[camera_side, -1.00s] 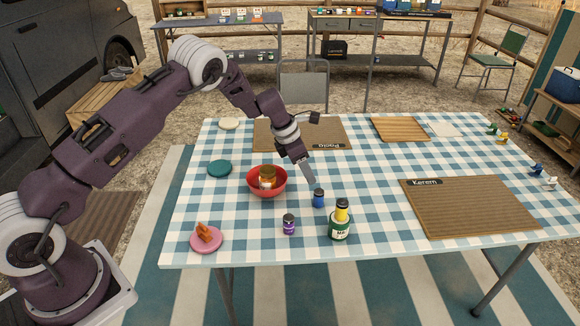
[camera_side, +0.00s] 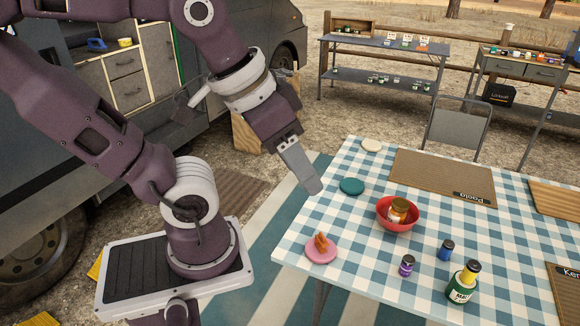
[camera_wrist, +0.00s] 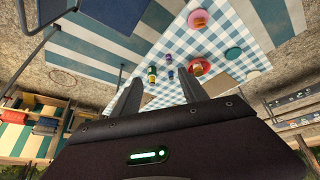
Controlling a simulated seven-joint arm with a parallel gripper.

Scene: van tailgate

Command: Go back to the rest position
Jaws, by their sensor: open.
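My gripper (camera_side: 314,187) hangs in the air just off the table's left edge in the side view, pointing down. In the wrist view my gripper (camera_wrist: 160,88) shows two fingers spread apart with nothing between them. The checked table (camera_side: 340,290) holds a red bowl (camera_side: 392,225) with a jar (camera_side: 398,209) in it. A pink plate (camera_side: 318,256) carries an orange item (camera_side: 321,241).
A teal disc (camera_side: 352,186) and a pale disc (camera_side: 372,145) lie along the table's left side. A brown mat (camera_side: 440,175) lies at the back. The van (camera_side: 60,170) stands behind my arm. A grey chair (camera_side: 457,128) is behind the table.

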